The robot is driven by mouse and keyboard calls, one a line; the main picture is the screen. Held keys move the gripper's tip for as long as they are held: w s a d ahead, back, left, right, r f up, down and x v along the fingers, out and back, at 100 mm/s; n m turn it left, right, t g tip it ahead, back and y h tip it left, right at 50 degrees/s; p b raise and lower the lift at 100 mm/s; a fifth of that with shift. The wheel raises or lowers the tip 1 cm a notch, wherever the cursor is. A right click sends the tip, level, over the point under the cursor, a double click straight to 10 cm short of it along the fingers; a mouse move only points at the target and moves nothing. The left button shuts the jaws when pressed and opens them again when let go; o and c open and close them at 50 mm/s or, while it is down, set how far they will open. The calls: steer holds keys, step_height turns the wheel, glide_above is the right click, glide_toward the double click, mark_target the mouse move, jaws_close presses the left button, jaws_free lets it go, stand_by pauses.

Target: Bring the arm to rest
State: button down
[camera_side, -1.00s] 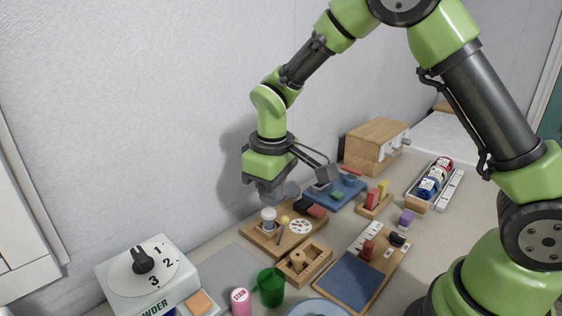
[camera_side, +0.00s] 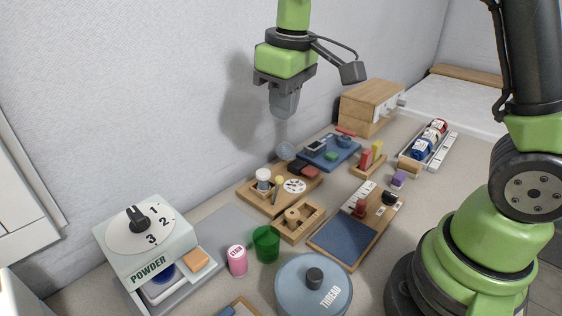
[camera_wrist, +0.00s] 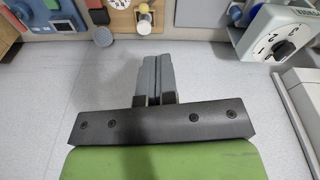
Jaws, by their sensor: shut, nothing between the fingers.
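My gripper (camera_side: 284,106) hangs from the green wrist in the side view, high above the back of the worktop and near the grey wall. Its fingers are together with nothing between them. In the wrist view the closed fingers (camera_wrist: 145,60) point toward the worktop's back edge. Below the gripper in the side view is a wooden tray (camera_side: 257,200) with a white-topped jar, a dial and small blocks. The gripper is clear of it and touches nothing.
A powder dispenser (camera_side: 147,240) stands at left, beside a pink can (camera_side: 237,261), a green cup (camera_side: 265,243) and a blue THREAD tub (camera_side: 314,284). A wooden box (camera_side: 372,105) and a bottle tray (camera_side: 431,145) stand farther back. The air around the gripper is free.

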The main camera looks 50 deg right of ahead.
steer(key=s+r+m+t+y, duration=0.1)
steer(key=s+r+m+t, duration=0.1)
steer(key=s, duration=0.6)
steer(key=s+r+m+t+y, duration=0.1)
steer(key=s+r+m+t, duration=0.2)
steer(key=s, duration=0.6)
steer(key=shift+a+r+m+t, duration=0.25)
steer(key=shift+r+m, duration=0.35)
steer(key=shift+r, duration=0.35)
